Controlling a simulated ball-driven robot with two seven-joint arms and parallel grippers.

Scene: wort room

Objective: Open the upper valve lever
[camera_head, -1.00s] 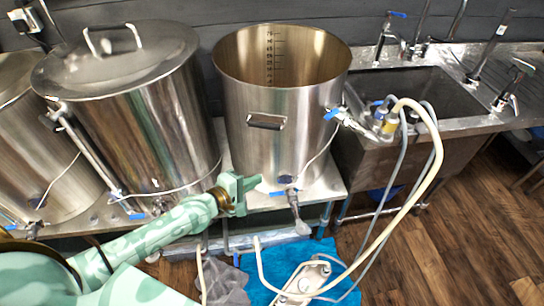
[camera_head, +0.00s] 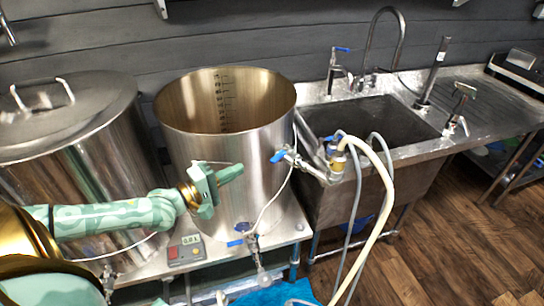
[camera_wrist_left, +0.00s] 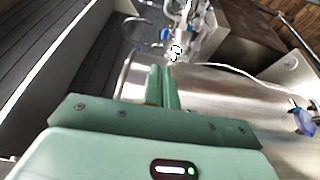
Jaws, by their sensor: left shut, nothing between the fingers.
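The upper valve lever (camera_head: 277,155) is a small blue handle on a metal valve high on the right side of the open steel kettle (camera_head: 226,150). It also shows in the left wrist view as a blue piece (camera_wrist_left: 165,33) beyond the fingertips. My left gripper (camera_head: 234,172), pale green, is in front of the kettle wall, to the left of the lever and slightly lower in the picture. It is shut and empty, apart from the lever. In the left wrist view its fingers (camera_wrist_left: 163,74) are together and point towards the valve. My right gripper is out of view.
A lower valve with a blue lever (camera_head: 236,243) sits near the kettle's base. Hoses (camera_head: 378,200) hang from the upper valve's fitting beside the sink (camera_head: 375,125). A lidded kettle (camera_head: 60,150) stands left. A small display box (camera_head: 186,250) is on the stand.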

